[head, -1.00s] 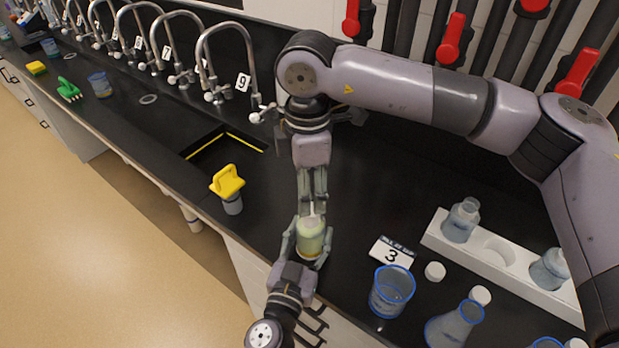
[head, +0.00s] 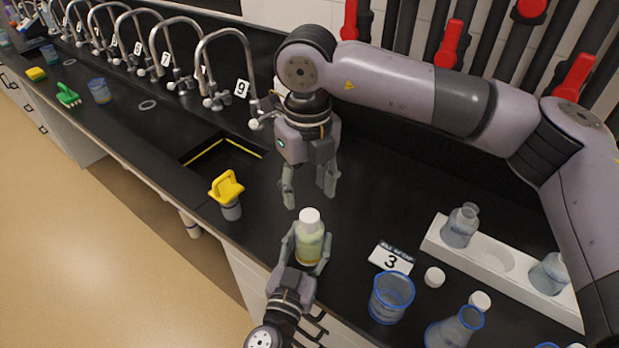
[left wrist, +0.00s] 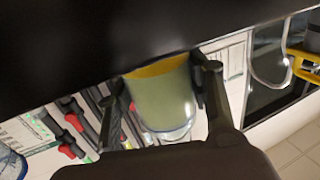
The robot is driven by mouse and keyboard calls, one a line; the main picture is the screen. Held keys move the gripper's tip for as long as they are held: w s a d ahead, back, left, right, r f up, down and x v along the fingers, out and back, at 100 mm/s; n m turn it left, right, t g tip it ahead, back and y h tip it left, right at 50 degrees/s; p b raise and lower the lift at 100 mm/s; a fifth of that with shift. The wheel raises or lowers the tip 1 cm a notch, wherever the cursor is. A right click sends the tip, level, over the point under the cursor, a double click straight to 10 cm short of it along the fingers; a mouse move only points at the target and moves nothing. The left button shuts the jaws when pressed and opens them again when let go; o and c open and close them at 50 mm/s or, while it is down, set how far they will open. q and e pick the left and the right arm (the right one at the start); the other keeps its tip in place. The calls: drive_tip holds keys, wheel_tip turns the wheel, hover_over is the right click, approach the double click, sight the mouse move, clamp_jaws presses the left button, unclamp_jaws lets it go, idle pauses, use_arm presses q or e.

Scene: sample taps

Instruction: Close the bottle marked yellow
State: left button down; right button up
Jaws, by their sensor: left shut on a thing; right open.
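The bottle (head: 311,243) holds pale yellow-green liquid and has a yellow band near its base. A white cap (head: 309,219) sits on top of its neck; how tightly it is seated cannot be told. My left gripper (head: 307,262) is shut around the bottle's body and holds it upright near the counter's front edge. In the left wrist view the bottle (left wrist: 163,103) shows between the two fingers, its yellow underside visible. My right gripper (head: 310,200) is open and empty, pointing down just above and behind the cap.
A white rack (head: 490,262) with bottles stands at the right. Near it are a number 3 card (head: 391,257), a beaker (head: 391,297), a flask (head: 455,326) and loose white caps. A sink (head: 215,165) and a yellow-handled brush (head: 228,190) are at the left.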

sight(309, 215)
drive_tip(key=n, duration=0.6)
drive_tip(key=shift+r, duration=0.25)
drive_tip(key=n, duration=0.5)
drive_tip(key=shift+d+r+n, duration=0.1)
drive_tip(key=shift+r+n, duration=0.1)
drive_tip(key=shift+n, duration=0.1)
drive_tip(key=n, duration=0.5)
drive_tip(key=shift+r+n, duration=0.2)
drive_tip(key=shift+n, duration=0.1)
drive_tip(key=n, duration=0.5)
drive_tip(key=shift+r, duration=0.15)
drive_tip(key=shift+f, duration=4)
